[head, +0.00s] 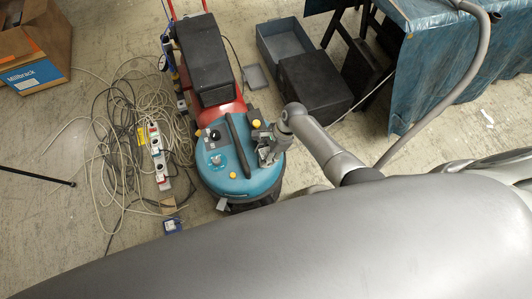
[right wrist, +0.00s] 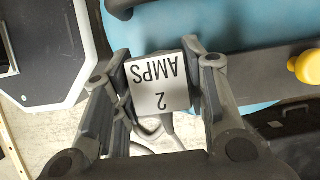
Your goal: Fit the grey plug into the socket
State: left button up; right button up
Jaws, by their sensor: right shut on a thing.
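The grey plug (right wrist: 158,86) shows in the right wrist view as a pale grey block. It is marked "2 AMPS", upside down in the picture. My right gripper (right wrist: 156,68) is shut on it, with one finger on each side. In the head view my right gripper (head: 267,147) is over the right part of a round blue machine (head: 238,187); the plug is too small there to make out clearly. I cannot pick out the socket with certainty in either view. My left gripper is not in view.
Dark crates (head: 312,84) stand at the back right.

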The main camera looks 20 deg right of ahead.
jog(key=shift+f+b, duration=0.75)
jog(key=shift+f, duration=0.25)
jog(key=o, duration=1.1)
jog(key=v, duration=1.2)
